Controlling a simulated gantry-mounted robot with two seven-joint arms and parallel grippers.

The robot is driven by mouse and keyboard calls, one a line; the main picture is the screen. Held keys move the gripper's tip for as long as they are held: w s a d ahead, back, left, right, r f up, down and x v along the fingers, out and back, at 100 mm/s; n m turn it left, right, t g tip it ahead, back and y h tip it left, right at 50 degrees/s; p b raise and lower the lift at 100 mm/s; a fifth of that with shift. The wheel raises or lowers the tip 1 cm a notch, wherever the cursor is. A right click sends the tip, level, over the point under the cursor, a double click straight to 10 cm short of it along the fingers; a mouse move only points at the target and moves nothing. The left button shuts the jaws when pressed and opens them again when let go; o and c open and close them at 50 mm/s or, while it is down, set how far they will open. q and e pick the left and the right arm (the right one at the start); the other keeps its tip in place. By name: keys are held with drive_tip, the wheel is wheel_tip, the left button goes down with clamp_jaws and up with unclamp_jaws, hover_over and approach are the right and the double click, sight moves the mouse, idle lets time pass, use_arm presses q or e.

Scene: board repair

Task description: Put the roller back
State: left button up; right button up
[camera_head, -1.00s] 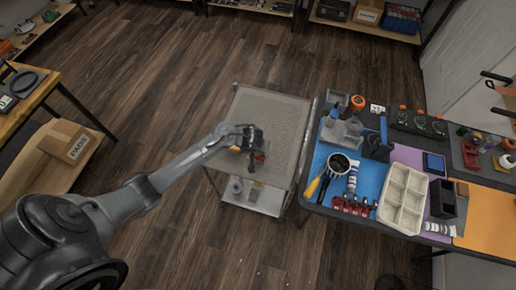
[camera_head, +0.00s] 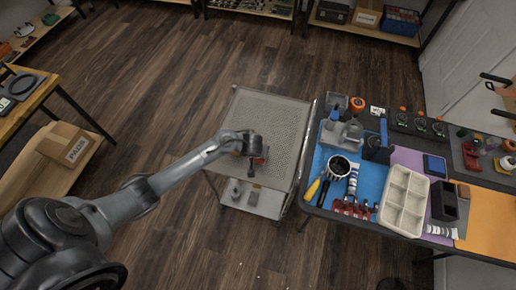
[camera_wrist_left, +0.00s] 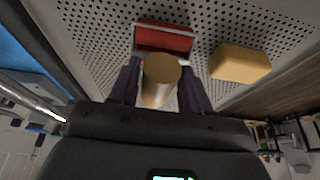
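My left gripper (camera_head: 255,168) is low over the perforated top of the cart (camera_head: 272,108). In the left wrist view its dark fingers (camera_wrist_left: 160,82) stand on either side of a tan-ended cylinder (camera_wrist_left: 161,70), very close to it. I cannot tell whether they press on it. A red piece with silvery edges (camera_wrist_left: 164,38) lies just beyond the cylinder; together they may be the roller and its handle. The red part (camera_head: 261,160) also shows beside the gripper in the head view. My right gripper is not in view.
A yellow block (camera_wrist_left: 239,63) lies on the cart top beside the cylinder. The far part of the cart top is clear. At right, a workbench holds a blue mat (camera_head: 371,180), a white divided tray (camera_head: 403,200) and several tools. A cardboard box (camera_head: 70,145) sits on a left shelf.

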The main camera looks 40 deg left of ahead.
use_arm(q)
drive_tip(key=o, duration=0.3)
drive_tip(key=shift+s+d+f, duration=0.1)
drive_tip(key=shift+s+d, duration=0.05)
drive_tip(key=shift+s, duration=0.05)
drive_tip(key=shift+w, duration=0.2)
drive_tip(key=shift+r, duration=0.45)
drive_tip(key=p+v, duration=0.5)
drive_tip(key=v, duration=0.7)
drive_tip(key=s+d+r+m+h, duration=0.1)
drive_tip(key=s+d+r+m, duration=0.1)
drive_tip(key=s, duration=0.7)
drive_tip(key=s+d+r+m+h, duration=0.1)
drive_tip(key=s+d+r+m, duration=0.2)
drive_tip(key=s, duration=0.7)
drive_tip(key=d+m, duration=0.2)
drive_tip(key=d, duration=0.1)
drive_tip(key=shift+r+p, duration=0.2)
drive_tip(key=shift+p, duration=0.15)
drive_tip(key=shift+d+r, duration=0.1)
wheel_tip(320, 180, up, 13)
drive_tip(key=p, duration=1.3)
